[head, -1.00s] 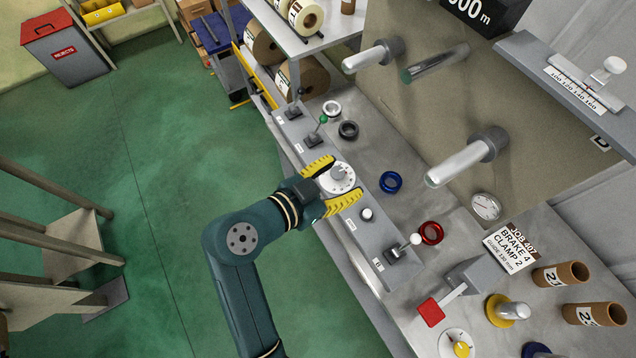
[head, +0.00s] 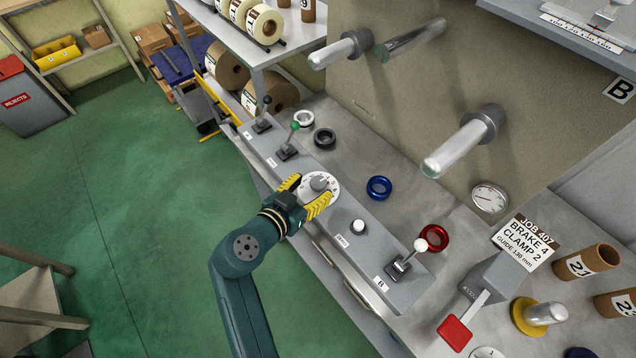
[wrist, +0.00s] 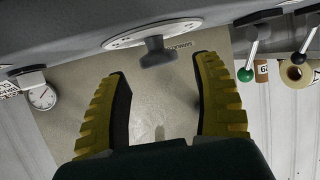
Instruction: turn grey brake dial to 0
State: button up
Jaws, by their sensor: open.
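The brake dial is a round white plate (head: 331,182) with a grey knob (head: 319,183), on the sloped grey control panel. In the wrist view the plate (wrist: 150,33) is edge-on at the top. The knob (wrist: 158,50) stands out from it, just beyond the fingertips and roughly between their lines. My gripper (head: 308,191) has its yellow, dark-padded fingers open on either side of the dial in the head view. In the wrist view the gripper (wrist: 162,75) is empty and a gap shows between its fingers and the knob. The dial's numbers are too small to read.
A green-tipped lever (head: 294,127) and a black-tipped lever (head: 264,104) stand up the panel. Coloured rings, including a blue one (head: 379,188), lie on the bench behind. Open floor is left.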

aim_at(318, 183)
jog(key=x, duration=0.3)
jog(key=shift+w+d+f, duration=0.15)
jog(key=shift+w, duration=0.05)
jog(key=c, duration=1.1)
